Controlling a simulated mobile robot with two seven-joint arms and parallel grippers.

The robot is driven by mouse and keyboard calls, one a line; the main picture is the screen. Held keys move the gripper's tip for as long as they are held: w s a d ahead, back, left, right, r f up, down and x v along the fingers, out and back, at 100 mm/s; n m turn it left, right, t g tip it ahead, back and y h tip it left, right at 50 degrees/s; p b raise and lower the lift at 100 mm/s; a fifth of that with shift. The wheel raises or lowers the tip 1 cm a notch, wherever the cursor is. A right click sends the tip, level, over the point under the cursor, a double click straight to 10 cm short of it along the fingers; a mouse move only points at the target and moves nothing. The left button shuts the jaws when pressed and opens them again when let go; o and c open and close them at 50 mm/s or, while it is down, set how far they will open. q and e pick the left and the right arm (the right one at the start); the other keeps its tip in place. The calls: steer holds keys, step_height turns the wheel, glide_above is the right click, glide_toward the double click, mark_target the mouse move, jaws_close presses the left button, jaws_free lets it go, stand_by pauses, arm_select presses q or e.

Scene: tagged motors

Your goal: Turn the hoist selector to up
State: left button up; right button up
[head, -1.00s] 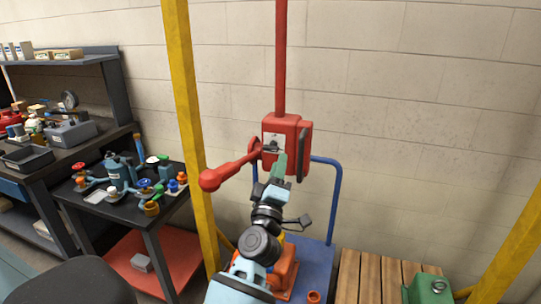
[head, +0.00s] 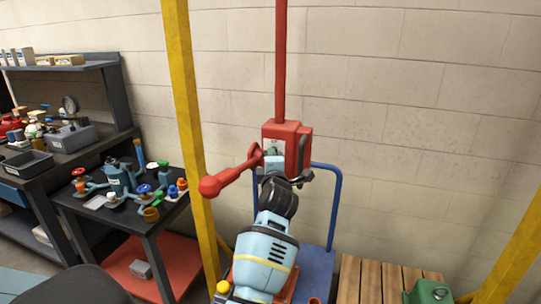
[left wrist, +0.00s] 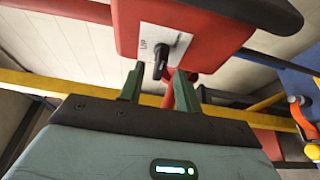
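The hoist is a red box (head: 292,131) on a red pole; it also fills the top of the left wrist view (left wrist: 205,35). Its white label plate (left wrist: 178,42) reads "UP" on the left; the right-hand word is unclear. The black selector knob (left wrist: 160,64) stands on this plate, roughly upright in that view. My left gripper (left wrist: 159,82) is open, its two green fingers just below and to either side of the knob, with gaps visible. In the head view my left gripper (head: 273,162) is in front of the box and hides the knob. My right gripper is not in view.
A red lever arm (head: 225,180) sticks out left of the box. Yellow posts (head: 185,110) stand left and right. A blue-framed cart (head: 333,200) is below. A black table with valves (head: 150,215) is at left, a wooden pallet (head: 375,280) at right.

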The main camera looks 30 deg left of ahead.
arm_select(q)
steer(key=shift+x, duration=2.15)
jaws_close()
